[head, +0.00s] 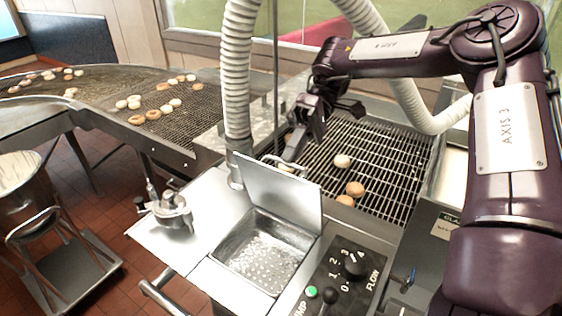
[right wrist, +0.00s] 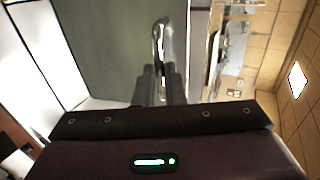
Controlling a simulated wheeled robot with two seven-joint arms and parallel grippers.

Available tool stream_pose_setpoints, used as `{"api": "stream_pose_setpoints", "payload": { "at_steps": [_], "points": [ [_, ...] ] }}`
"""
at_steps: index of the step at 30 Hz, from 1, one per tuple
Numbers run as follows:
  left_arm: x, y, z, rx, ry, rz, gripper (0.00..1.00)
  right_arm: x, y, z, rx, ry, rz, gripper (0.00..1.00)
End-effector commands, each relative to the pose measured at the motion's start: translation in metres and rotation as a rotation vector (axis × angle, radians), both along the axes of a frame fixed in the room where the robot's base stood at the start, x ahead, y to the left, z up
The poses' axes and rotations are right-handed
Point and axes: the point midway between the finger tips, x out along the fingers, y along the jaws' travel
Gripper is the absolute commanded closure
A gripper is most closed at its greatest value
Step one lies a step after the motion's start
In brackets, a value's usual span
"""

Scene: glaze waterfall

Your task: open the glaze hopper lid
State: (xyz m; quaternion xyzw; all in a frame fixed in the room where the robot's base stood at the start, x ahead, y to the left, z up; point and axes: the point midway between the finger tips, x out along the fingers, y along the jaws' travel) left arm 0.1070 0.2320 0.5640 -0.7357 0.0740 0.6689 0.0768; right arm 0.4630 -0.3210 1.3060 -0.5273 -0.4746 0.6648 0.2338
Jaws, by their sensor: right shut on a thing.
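The glaze hopper (head: 262,252) is a square metal well with a perforated-looking bottom, and its inside is in plain sight. Its flat metal lid (head: 280,190) stands raised, close to upright, at the hopper's back edge. My right gripper (head: 291,156) is behind the lid's top edge, with its fingers shut on the lid handle (head: 270,158). In the right wrist view the fingers (right wrist: 160,85) close around the bright metal handle (right wrist: 162,42), beside a grey-green flat surface. My left gripper is not in view.
A control panel (head: 345,272) with a flow knob and green button is right of the hopper. A metal valve fitting (head: 172,208) stands at left. Doughnuts lie on the wire conveyor (head: 385,160) behind. A ribbed hose (head: 238,80) hangs close to my right gripper.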

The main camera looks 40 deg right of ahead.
Motion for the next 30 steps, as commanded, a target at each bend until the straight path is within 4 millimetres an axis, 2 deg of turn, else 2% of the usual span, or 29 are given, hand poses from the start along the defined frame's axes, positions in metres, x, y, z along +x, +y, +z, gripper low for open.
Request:
{"api": "stream_pose_setpoints", "payload": {
  "at_steps": [1,12,21,30],
  "points": [
    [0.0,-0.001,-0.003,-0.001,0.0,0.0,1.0,0.002,-0.009,-0.01,-0.015,0.005,-0.004,1.0],
    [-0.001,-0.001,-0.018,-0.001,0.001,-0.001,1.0,0.016,-0.046,-0.029,-0.016,0.009,-0.003,1.0],
    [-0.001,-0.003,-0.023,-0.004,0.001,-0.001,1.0,0.02,-0.057,-0.035,-0.012,0.01,-0.001,1.0],
    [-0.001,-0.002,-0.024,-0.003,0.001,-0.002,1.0,0.021,-0.058,-0.036,-0.011,0.011,0.0,1.0]
  ]
}}
